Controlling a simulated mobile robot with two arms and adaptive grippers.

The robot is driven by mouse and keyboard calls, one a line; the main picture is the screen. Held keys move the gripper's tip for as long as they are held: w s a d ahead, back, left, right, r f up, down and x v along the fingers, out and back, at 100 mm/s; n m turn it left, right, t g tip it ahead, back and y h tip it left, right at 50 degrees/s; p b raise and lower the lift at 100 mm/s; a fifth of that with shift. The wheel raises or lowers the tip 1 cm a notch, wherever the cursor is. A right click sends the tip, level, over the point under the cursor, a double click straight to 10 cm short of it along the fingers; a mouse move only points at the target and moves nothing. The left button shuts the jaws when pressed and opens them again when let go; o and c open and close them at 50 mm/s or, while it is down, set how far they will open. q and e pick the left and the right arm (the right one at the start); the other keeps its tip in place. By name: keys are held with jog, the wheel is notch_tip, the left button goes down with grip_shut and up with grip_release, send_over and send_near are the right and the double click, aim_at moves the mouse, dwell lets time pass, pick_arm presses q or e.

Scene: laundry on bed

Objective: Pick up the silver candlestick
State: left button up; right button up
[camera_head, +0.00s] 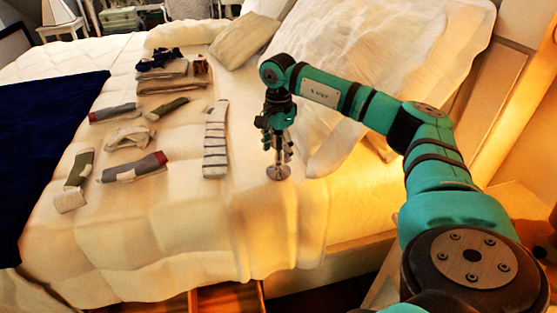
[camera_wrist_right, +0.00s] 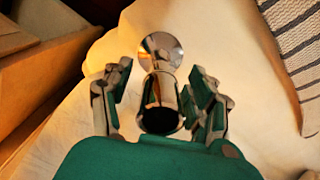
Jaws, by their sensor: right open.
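The silver candlestick (camera_head: 278,172) stands upright on the bed to the right of a striped sock, its round base flat on the cover. My right gripper (camera_head: 278,146) is above it, pointing down, with its fingers around the upper part of the candlestick. In the right wrist view the candlestick (camera_wrist_right: 160,90) shows from above, its dark open top between the two fingers of my right gripper (camera_wrist_right: 158,100). The gripper is open, with a gap on both sides of the candlestick. My left gripper is not in view.
The striped sock (camera_head: 215,140) lies just left of the candlestick. Other socks (camera_head: 135,167) and folded clothes (camera_head: 172,77) lie farther left. A blue blanket (camera_head: 45,140) covers the left side, and pillows (camera_head: 243,40) lie at the back. The bed's front edge is clear.

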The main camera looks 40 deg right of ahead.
grip_shut()
jog(key=shift+r, duration=0.15)
dwell(0.4)
